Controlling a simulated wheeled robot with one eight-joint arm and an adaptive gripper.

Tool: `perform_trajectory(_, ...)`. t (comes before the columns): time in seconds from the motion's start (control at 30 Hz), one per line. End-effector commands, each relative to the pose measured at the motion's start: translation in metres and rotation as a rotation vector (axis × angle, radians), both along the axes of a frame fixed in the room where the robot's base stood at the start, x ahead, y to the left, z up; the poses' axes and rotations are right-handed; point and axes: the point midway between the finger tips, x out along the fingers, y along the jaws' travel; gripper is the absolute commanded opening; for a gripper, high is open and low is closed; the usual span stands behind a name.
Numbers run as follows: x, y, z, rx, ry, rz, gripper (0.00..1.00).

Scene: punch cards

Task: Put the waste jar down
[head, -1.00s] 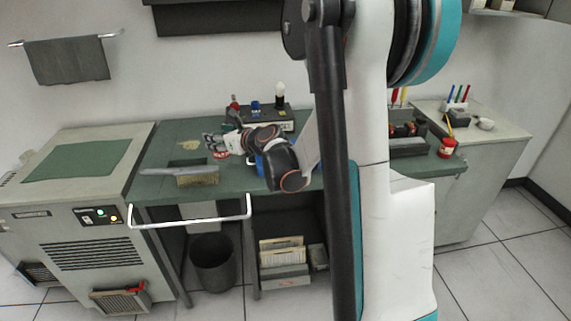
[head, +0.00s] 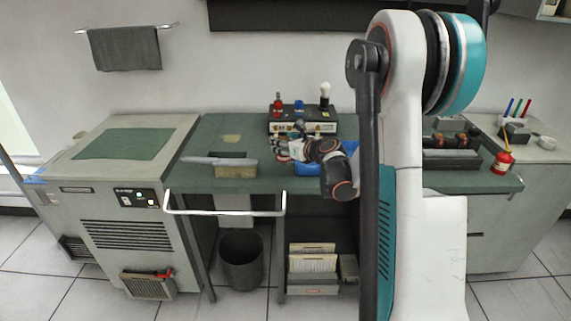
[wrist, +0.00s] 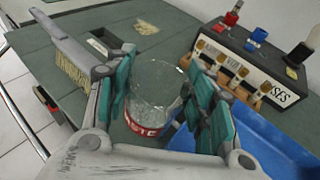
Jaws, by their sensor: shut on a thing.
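The waste jar (wrist: 150,95) is a clear glass jar with a red band and white lettering low on its side. In the wrist view it stands between the two teal-padded fingers of my gripper (wrist: 163,100), which is shut on it. In the head view my gripper (head: 283,149) is over the green bench (head: 205,150), in front of the black-topped device. The jar is mostly hidden there. I cannot tell whether its base touches the bench.
A blue tray (wrist: 262,145) lies right of the jar. The labelled device (wrist: 250,65) with red, blue and black knobs stands behind. Bare bench shows between brush and device.

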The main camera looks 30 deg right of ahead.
Motion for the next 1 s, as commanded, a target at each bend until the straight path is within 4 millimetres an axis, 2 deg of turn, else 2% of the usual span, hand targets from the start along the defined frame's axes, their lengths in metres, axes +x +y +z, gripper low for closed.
perform_trajectory(0.03,0.0,0.0,-0.01,0.0,0.0,0.0,0.21)
perform_trajectory(0.27,0.0,0.0,-0.024,0.0,0.0,0.0,0.21)
perform_trajectory(0.57,0.0,0.0,-0.062,0.0,0.0,0.0,0.21)
perform_trajectory(0.97,0.0,0.0,-0.067,0.0,0.0,0.0,0.21)
perform_trajectory(1.0,0.0,0.0,-0.065,0.0,0.0,0.0,0.58)
